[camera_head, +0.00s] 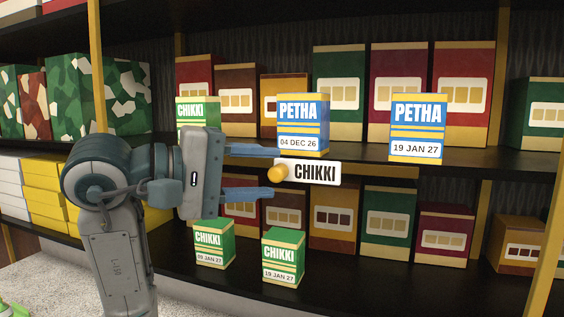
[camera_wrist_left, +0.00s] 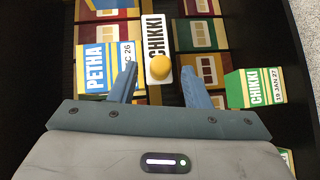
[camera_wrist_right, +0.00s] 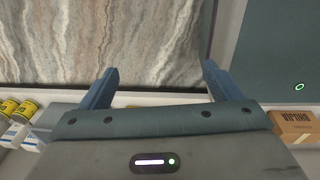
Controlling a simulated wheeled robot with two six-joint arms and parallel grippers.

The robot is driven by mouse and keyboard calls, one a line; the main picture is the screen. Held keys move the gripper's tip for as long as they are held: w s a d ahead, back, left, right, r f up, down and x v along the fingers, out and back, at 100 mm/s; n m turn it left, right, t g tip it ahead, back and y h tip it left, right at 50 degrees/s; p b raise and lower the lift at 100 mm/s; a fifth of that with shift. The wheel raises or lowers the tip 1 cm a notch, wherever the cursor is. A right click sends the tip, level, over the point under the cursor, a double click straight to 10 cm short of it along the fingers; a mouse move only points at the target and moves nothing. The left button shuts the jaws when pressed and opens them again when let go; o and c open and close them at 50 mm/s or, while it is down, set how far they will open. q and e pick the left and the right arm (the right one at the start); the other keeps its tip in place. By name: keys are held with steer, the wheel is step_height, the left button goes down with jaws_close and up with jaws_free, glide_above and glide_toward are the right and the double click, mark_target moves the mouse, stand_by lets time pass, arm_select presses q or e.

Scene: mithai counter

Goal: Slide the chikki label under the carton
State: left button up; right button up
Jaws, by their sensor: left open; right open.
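The white chikki label (camera_head: 315,173) with a yellow knob (camera_head: 278,173) is at the front edge of the upper shelf, below a blue petha carton (camera_head: 303,125). My left gripper (camera_head: 274,172) is open, its fingers above and below the knob, apart from it. In the left wrist view the knob (camera_wrist_left: 160,67) lies between the open fingers. A green chikki carton (camera_head: 197,112) stands on the upper shelf, partly hidden by my left arm. Two green chikki cartons (camera_head: 214,243) (camera_head: 283,257) stand on the lower shelf. My right gripper (camera_wrist_right: 156,88) is open and empty, facing a marbled panel.
Another petha carton (camera_head: 418,127) stands to the right on the upper shelf (camera_head: 465,168). Red, brown and green boxes line both shelves behind. A yellow upright post (camera_head: 545,265) stands at the right. The lower shelf front is clear right of the chikki cartons.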

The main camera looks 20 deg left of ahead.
mark_target(279, 175)
arm_select(q)
steer(key=shift+p+x, duration=0.5)
steer(key=shift+x, duration=0.6)
steer(key=shift+w+d+f, duration=0.1)
steer(key=shift+w+d, duration=0.3)
arm_select(e)
steer(key=shift+s+a+r, duration=0.3)
steer(key=shift+a+r, duration=0.5)
steer(key=shift+r, duration=0.05)
steer(key=shift+d, duration=0.1)
arm_select(q)
jaws_close()
steer(key=shift+f, duration=0.15)
arm_select(e)
steer(key=shift+w+d, duration=0.25)
steer(key=shift+d, duration=0.25)
